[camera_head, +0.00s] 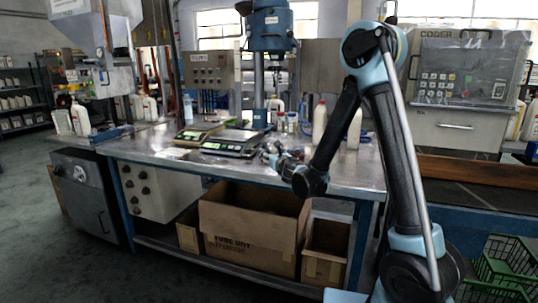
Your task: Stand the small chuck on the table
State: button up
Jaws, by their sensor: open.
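My gripper (272,154) is over the metal table (345,172), near its front edge and to the right of the scales. It is open. It is small and dark in this view, and its fingers are hard to tell apart from what lies behind them. I cannot make out the small chuck; it may be hidden by the gripper or too small to see. I cannot tell whether the gripper touches anything.
Two scales (232,143) stand left of my gripper. A white bottle with a red cap (319,122) stands behind my arm. A blue drill press (270,28) rises at the back. Cardboard boxes (250,225) fill the shelf below. The table's left part has some bare room.

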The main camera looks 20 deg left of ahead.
jog(key=v, duration=0.5)
jog(key=shift+s+d, duration=0.2)
jog(key=shift+s, duration=0.15)
